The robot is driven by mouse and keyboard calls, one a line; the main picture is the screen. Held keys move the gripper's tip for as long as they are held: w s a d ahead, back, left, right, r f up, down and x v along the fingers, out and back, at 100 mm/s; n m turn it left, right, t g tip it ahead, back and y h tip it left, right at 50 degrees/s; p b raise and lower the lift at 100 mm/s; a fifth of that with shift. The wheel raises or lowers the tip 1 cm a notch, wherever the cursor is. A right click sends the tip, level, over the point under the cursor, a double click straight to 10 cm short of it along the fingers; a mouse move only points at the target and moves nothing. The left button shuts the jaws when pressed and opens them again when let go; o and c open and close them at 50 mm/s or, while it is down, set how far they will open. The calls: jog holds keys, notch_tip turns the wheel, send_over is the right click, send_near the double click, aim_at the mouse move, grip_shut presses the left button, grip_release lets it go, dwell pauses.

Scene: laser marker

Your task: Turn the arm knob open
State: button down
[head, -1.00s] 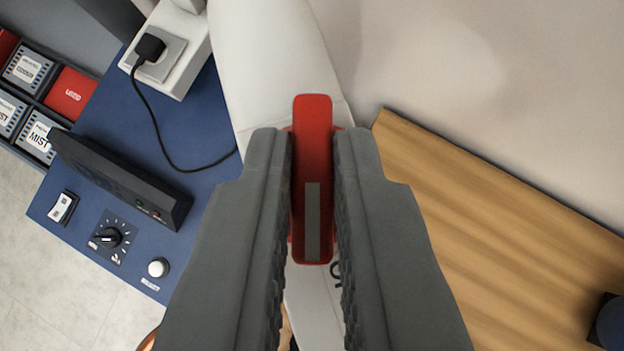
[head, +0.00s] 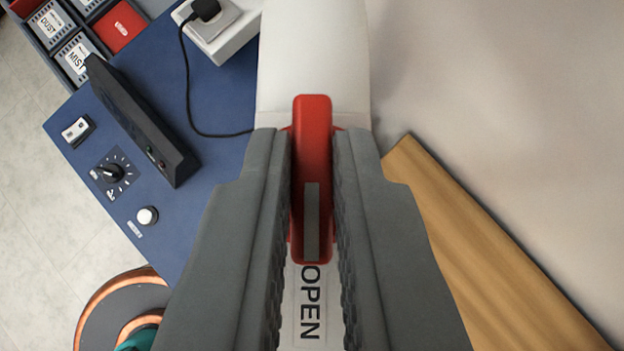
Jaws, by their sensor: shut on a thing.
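The arm knob (head: 312,150) is a red bar with a grey stripe, set on a white arm (head: 315,50) that runs up the middle of the picture. My gripper (head: 312,185) has one grey finger on each side of the knob and is shut on it. The bar points straight up and down in the picture, in line with the fingers. A white label reading OPEN (head: 310,310) shows between the fingers below the knob. The rest of the knob's base is mostly hidden by my fingers.
A blue panel (head: 225,100) at left carries a small dial (head: 112,172), a white button (head: 147,215), a switch (head: 77,131) and a black box (head: 140,120). A plugged black cable (head: 190,90) lies nearby. A wooden board (head: 470,260) is at right.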

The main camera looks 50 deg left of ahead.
jog(key=c, duration=1.5)
grip_release()
jog(key=v, duration=1.7)
jog(key=shift+s+d+r, duration=0.1)
jog(key=shift+s+d, duration=0.05)
